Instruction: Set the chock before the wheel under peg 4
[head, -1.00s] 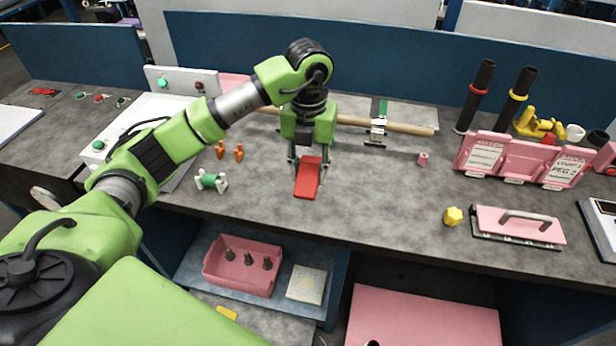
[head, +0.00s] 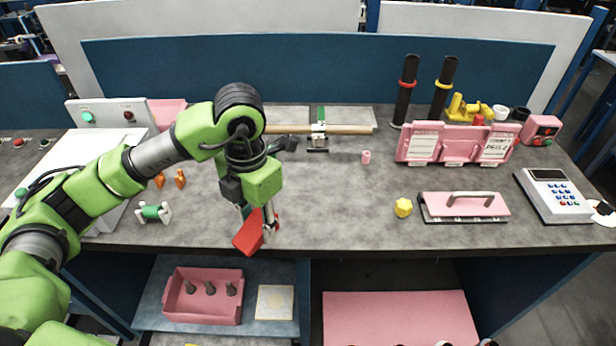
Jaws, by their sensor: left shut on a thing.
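My left gripper (head: 257,222) is shut on a red wedge-like block, which looks like the chock (head: 248,233). It holds the block tilted near the front edge of the grey worktop, left of the middle. The fingers partly hide the block, and I cannot tell whether it touches the worktop. I cannot make out a wheel or a peg marked 4 in this view. My right gripper is not in view.
A green spool (head: 154,213) and orange pieces (head: 180,178) lie left of the gripper. A wooden rod (head: 350,129) lies behind. A yellow knob (head: 403,207) and a pink handled plate (head: 465,208) are at right. The middle of the worktop (head: 330,200) is clear.

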